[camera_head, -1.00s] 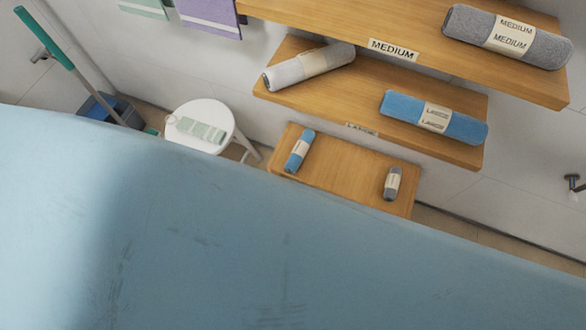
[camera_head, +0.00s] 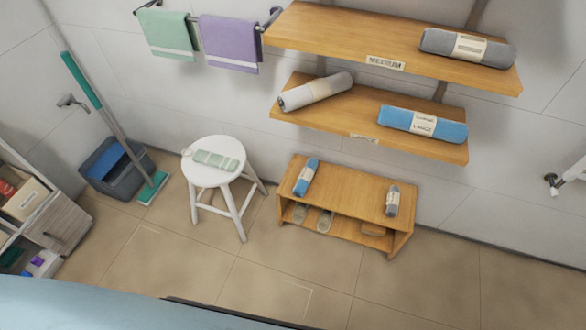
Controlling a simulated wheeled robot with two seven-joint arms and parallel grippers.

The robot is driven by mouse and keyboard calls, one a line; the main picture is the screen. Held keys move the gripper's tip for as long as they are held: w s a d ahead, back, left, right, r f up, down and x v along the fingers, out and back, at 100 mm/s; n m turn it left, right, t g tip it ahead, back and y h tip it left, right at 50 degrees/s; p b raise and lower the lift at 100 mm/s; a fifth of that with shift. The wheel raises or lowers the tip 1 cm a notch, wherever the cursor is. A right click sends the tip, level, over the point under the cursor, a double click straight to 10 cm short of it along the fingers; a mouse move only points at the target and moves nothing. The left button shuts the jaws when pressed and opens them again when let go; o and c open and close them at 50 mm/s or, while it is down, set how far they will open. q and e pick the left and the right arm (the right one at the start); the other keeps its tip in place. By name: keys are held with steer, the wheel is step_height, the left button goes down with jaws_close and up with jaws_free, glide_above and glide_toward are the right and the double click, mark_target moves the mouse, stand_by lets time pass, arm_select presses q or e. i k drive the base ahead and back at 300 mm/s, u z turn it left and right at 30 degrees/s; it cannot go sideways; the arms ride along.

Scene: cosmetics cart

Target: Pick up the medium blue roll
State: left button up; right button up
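A blue roll with a pale band (camera_head: 306,177) lies at the left end of the low wooden bench; its label is too small to read. A bigger blue roll (camera_head: 452,130) lies on the lower wall shelf, and its band reads LARGE. A dark grey roll (camera_head: 435,41) lies on the upper shelf, whose edge sign reads MEDIUM. I cannot tell from a label which blue roll is medium. Neither of my grippers is in view.
A light grey roll (camera_head: 300,95) shares the lower shelf. The bench (camera_head: 350,190) also bears a small grey roll (camera_head: 393,201), with slippers below. A white stool (camera_head: 208,177), mop and bucket (camera_head: 107,178) stand left. A light-blue surface (camera_head: 90,308) fills the bottom left; tiled floor between is open.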

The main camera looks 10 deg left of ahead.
mark_target(306, 174)
steer(key=u, duration=0.2)
steer(key=i, duration=0.65)
steer(key=k, duration=0.5)
steer(key=u, duration=0.8)
steer(key=i, duration=1.05)
steer(key=z, duration=0.75)
